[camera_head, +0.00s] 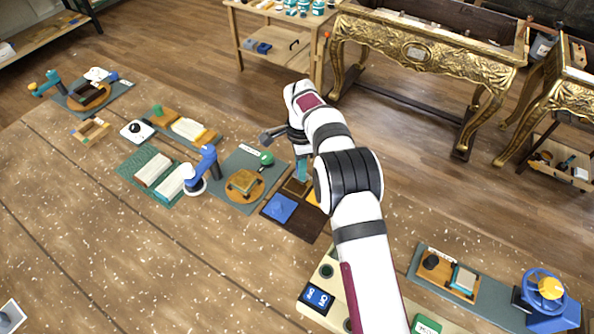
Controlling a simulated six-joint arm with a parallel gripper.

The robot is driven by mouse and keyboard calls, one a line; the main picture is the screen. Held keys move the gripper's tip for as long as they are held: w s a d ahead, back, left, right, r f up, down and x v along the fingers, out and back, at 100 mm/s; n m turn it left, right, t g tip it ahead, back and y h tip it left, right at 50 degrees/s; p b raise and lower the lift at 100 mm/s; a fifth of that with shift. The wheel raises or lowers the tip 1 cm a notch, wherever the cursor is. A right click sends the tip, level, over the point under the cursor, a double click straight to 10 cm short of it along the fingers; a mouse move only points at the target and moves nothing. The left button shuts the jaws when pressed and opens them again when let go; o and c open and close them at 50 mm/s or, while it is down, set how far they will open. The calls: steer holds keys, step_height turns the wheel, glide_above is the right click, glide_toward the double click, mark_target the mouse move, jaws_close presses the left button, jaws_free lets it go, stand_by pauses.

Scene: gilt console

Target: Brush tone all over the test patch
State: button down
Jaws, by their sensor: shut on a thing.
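My gripper (302,152) points down over a dark board (304,226) near the middle of the table. It is shut on a teal tool (303,170), which looks like the brush. The tool's lower end is at or just above a brown square (296,187) on the board; I cannot tell whether it touches. A blue square (279,207) lies on the board's left side. An orange patch (313,197) shows partly at the right, the rest hidden by my arm. Which of these is the test patch is not clear.
Left of the board, a grey-green mat (223,192) holds a round wooden piece (245,187) and a green-knobbed tool (266,158). A blue clamp-like device (205,168) stands beside it. A cream panel with blue switch (318,297) is in front. Bare tabletop (130,250) lies front left.

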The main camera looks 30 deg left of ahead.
steer(key=shift+w, duration=0.8)
steer(key=shift+s, duration=3.05)
steer(key=shift+w, duration=3.1)
steer(key=shift+d, duration=0.55)
steer(key=shift+s, duration=3.2)
steer(key=shift+w, duration=3.15)
steer(key=shift+s, duration=3.15)
step_height(320, 180, up, 8)
steer(key=shift+f, duration=0.2)
